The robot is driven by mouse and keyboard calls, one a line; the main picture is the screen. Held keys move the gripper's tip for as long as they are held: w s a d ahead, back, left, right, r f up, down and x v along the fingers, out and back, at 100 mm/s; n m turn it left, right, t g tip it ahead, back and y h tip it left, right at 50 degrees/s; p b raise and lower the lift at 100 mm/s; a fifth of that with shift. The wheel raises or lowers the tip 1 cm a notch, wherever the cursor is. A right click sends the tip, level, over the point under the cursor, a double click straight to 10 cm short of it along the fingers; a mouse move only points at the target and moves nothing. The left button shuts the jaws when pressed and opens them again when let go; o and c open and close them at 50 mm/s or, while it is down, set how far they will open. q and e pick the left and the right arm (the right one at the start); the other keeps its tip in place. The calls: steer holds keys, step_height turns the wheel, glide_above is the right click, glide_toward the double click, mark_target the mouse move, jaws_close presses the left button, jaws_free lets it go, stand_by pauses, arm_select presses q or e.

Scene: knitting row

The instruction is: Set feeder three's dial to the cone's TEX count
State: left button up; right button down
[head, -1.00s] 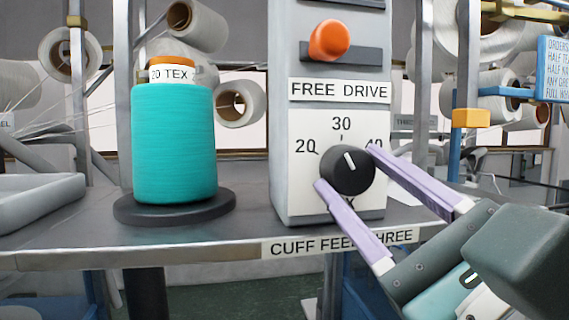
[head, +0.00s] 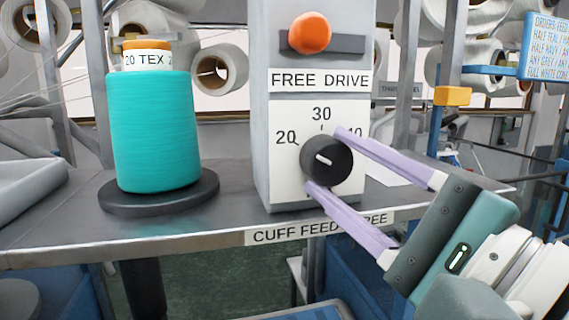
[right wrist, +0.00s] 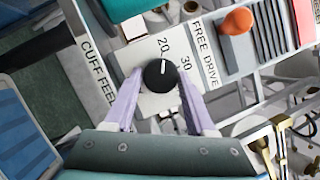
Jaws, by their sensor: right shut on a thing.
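The teal cone (head: 155,130) stands on a round black base on the shelf at left, its top label reading 20 TEX. The feeder's dial, a black knob (head: 326,160) with a white pointer line, sits on a white plate marked 20, 30 and 40. The pointer is turned left and up, toward 20. The right wrist view also shows the knob (right wrist: 160,74), its line toward 20. My right gripper (head: 325,159) is shut on the knob, its lilac fingers on either side, partly covering the 40. My left gripper is not in view.
An orange knob (head: 309,33) sits above the FREE DRIVE label (head: 319,80) on the grey feeder box. The shelf edge carries a CUFF FEED label, partly hidden by a finger. Yarn cones hang behind. A grey tray (head: 28,190) lies at left.

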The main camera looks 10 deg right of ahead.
stand_by(0.3)
steer(key=shift+c, duration=1.1)
jaws_free()
steer(key=b+v, duration=0.6)
steer(key=v, duration=0.3)
steer(key=shift+s, duration=0.4)
steer(key=shift+f, duration=0.1)
